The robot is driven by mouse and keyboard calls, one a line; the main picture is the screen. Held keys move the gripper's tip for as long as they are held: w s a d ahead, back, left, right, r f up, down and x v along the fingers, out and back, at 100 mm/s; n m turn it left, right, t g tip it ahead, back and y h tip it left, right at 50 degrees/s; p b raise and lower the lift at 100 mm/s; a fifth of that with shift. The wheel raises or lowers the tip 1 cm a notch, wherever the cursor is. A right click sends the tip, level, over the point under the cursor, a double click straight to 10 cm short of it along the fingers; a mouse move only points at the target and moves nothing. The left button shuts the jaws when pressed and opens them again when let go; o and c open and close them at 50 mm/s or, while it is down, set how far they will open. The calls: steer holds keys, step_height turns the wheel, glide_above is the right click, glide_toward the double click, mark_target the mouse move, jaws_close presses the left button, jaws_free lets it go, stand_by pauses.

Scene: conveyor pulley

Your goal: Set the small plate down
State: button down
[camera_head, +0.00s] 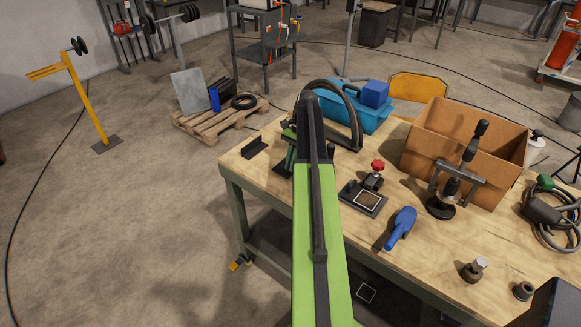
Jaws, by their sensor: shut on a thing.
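My green and black arm (318,230) reaches up the middle of the picture from the bottom edge, over the workbench (290,205). The end of the arm, with my gripper, is hidden behind the arm itself, so its jaws and whatever is between them do not show. I cannot make out a small plate in a grip. A flat dark base with a pale square (367,199) and a red-knobbed part lies on the bench just right of my arm; I cannot tell whether it bears on the small plate.
A black angle piece (254,148) lies near the bench's left corner. Bare wood shows along the front edge.

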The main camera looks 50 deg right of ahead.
steer(key=shift+f, duration=0.2)
steer(key=c, duration=1.6)
jaws_free()
steer(key=shift+o, duration=0.2)
steer(key=shift+r, duration=0.1)
steer(key=p+v, duration=1.1)
steer(key=v, duration=0.1)
steer(key=shift+r, duration=0.2)
